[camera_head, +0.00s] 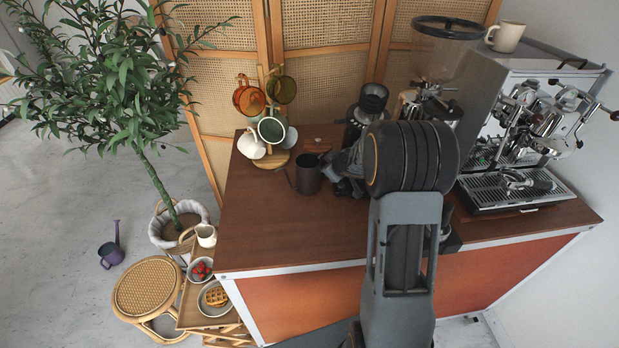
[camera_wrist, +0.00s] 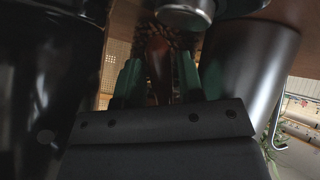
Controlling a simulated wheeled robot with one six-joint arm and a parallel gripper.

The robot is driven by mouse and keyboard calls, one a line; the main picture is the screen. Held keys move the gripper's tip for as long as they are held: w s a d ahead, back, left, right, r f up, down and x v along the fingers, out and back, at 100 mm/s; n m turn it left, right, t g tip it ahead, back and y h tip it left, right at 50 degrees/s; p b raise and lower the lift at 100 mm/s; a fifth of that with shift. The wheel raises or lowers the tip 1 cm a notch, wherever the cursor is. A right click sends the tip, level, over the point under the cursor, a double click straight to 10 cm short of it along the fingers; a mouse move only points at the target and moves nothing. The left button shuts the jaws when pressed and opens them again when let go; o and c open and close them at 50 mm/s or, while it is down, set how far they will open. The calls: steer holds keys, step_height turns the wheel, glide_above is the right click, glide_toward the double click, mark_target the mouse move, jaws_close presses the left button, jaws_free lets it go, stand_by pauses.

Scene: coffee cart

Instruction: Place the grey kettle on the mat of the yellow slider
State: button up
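The grey kettle (camera_head: 308,176) stands upright on the brown counter, its thin spout toward the left. In the wrist view it is the large grey cylinder (camera_wrist: 248,75) on the right, with the spout at the far right. My gripper (camera_head: 330,165) is low over the counter, just right of the kettle. In the wrist view my gripper's two green-padded fingers (camera_wrist: 158,85) stand apart, beside the kettle. A brown shape shows between them; I cannot tell whether it is a handle. I cannot make out the yellow slider or its mat; my arm hides part of the counter.
A mug tree (camera_head: 270,154) with several cups stands left behind the kettle. A dark grinder-like thing (camera_head: 372,100) stands behind my arm. The espresso machine (camera_head: 520,110) fills the right side. The counter's front left (camera_head: 260,235) is clear.

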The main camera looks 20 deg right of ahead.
jaws_close()
steer(key=shift+r, duration=0.1)
stand_by(0.5)
